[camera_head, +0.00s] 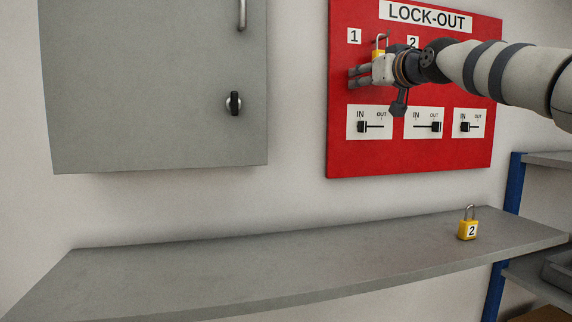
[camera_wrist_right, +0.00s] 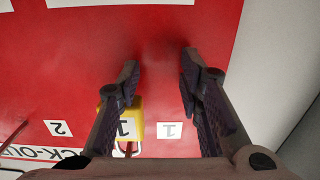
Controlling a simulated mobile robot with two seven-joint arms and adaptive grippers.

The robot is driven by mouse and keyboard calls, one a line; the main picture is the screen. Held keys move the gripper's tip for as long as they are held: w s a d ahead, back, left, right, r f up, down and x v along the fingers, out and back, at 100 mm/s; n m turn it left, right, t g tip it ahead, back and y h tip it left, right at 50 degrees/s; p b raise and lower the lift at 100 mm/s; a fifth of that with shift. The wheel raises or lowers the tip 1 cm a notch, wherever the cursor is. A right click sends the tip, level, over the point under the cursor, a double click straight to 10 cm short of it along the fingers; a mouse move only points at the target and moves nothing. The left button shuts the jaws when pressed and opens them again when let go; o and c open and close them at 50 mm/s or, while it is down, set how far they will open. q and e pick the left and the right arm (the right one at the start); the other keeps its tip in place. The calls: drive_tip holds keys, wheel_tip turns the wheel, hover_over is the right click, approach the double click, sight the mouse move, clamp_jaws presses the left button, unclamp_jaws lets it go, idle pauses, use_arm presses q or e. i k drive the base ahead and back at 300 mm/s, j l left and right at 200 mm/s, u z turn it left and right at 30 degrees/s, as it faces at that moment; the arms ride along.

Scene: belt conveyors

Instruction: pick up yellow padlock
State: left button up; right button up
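A yellow padlock marked 1 (camera_head: 377,54) hangs by its shackle on the red lock-out board, near the "1" label. It also shows in the right wrist view (camera_wrist_right: 137,112), partly hidden behind one finger. A second yellow padlock (camera_head: 461,230), marked 2, stands upright on the grey shelf. My right gripper (camera_head: 357,77) is at the board, just below and left of padlock 1. In the wrist view its fingers (camera_wrist_right: 160,75) are spread apart with nothing held between them. Whether a finger touches the padlock I cannot tell. My left gripper is not in view.
The red lock-out board (camera_head: 345,160) carries several IN/OUT slider panels. A grey cabinet (camera_head: 150,90) with a handle and a black knob hangs at the left. The grey shelf (camera_head: 250,268) is clear left of padlock 2. A blue-post rack (camera_head: 515,185) stands at the right.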

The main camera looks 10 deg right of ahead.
sight(467, 230)
drive_tip(key=k+l, duration=0.1)
drive_tip(key=k, duration=0.9)
